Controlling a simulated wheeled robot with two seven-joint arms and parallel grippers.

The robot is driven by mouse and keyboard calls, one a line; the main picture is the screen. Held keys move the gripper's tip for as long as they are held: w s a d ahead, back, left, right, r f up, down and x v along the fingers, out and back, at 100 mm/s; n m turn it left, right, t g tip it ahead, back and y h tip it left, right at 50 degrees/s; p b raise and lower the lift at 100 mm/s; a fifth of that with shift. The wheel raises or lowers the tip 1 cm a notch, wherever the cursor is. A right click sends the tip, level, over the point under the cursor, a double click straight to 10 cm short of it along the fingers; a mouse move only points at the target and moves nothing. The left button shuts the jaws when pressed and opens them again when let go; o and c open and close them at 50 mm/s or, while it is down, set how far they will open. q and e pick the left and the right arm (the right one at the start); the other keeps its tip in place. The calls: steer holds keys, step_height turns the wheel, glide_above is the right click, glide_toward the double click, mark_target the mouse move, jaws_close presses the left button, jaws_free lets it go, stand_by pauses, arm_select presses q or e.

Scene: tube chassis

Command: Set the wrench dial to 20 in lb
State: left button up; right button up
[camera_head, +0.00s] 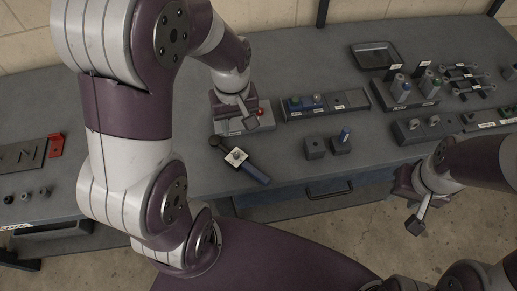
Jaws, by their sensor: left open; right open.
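A dark wrench with a blue handle (256,174) lies slantwise on the grey workbench, near its front edge. A pale square piece with a small dark centre (236,156) sits on the wrench and may be its dial; its markings are too small to read. My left gripper (236,112) is open, just behind the wrench, above a light grey block (228,127). It hides part of that block. My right gripper (415,208) is open and empty, in front of the bench's front edge, at the right, well apart from the wrench.
A red knob (261,112) shows beside my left gripper. Racks fill the far right. A red bracket (55,146) lies left. My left arm covers the bench's left middle.

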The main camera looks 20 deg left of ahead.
arm_select(q)
glide_toward(236, 154)
step_height(236, 154, down, 6)
steer(key=shift+f, duration=0.1)
steer(key=shift+a+f, duration=0.25)
steer(key=shift+f, duration=0.9)
steer(key=shift+d, duration=0.15)
arm_select(e)
steer(key=shift+s+a, duration=0.25)
steer(key=shift+a, duration=0.35)
arm_select(q)
steer(key=shift+c, duration=0.9)
jaws_close()
